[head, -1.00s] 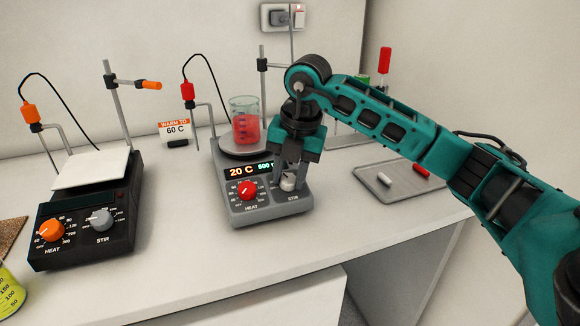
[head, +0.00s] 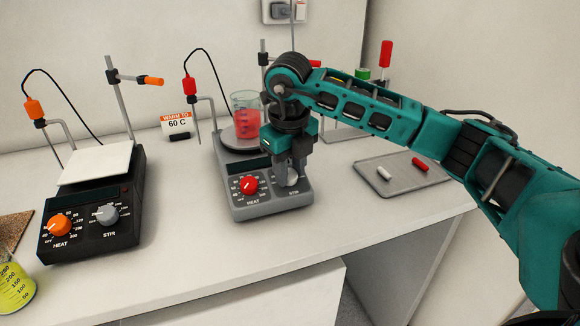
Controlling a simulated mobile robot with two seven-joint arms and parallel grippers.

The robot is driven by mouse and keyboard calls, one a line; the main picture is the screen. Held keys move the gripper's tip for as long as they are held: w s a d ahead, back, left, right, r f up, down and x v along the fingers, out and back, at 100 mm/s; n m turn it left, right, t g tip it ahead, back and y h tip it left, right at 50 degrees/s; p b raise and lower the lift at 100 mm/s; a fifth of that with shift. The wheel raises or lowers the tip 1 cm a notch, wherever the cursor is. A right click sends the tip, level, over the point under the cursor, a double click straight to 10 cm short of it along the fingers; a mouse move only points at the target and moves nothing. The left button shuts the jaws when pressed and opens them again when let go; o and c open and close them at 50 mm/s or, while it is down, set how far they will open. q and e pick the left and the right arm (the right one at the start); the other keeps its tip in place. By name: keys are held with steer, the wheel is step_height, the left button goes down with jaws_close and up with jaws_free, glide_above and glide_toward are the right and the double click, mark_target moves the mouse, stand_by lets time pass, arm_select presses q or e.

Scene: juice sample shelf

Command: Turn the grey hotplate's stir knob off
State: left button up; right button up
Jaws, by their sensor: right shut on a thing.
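The grey hotplate (head: 272,208) stands on the bench at mid-picture. Its red heat knob (head: 249,185) is at the left of its front panel. Its pale stir knob (head: 292,177) is at the right, mostly hidden by my fingers. My right gripper (head: 291,181) points down from above and is shut on the stir knob. The hotplate's display (head: 240,168) is partly covered by the gripper, and its visible part looks dark. A beaker of red liquid (head: 246,122) stands on the plate, partly behind my gripper. My left gripper is not in view.
A black hotplate (head: 90,235) with an orange knob stands at the left, with a yellow-liquid beaker (head: 14,287) in front. A "WARM TO 60 C" card (head: 177,123) stands behind. A grey tray (head: 402,183) with two stir bars lies right. The front bench is clear.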

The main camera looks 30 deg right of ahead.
steer(key=shift+n+h, duration=0.3)
steer(key=shift+n, duration=0.9)
steer(key=o, duration=1)
steer(key=shift+o, duration=0.2)
steer(key=shift+r, duration=0.15)
step_height(320, 180, up, 12)
steer(key=s+a+p, duration=0.1)
steer(key=shift+s+a+r+p, duration=0.25)
steer(key=shift+s+a+p, duration=0.05)
steer(key=shift+s+a, duration=0.1)
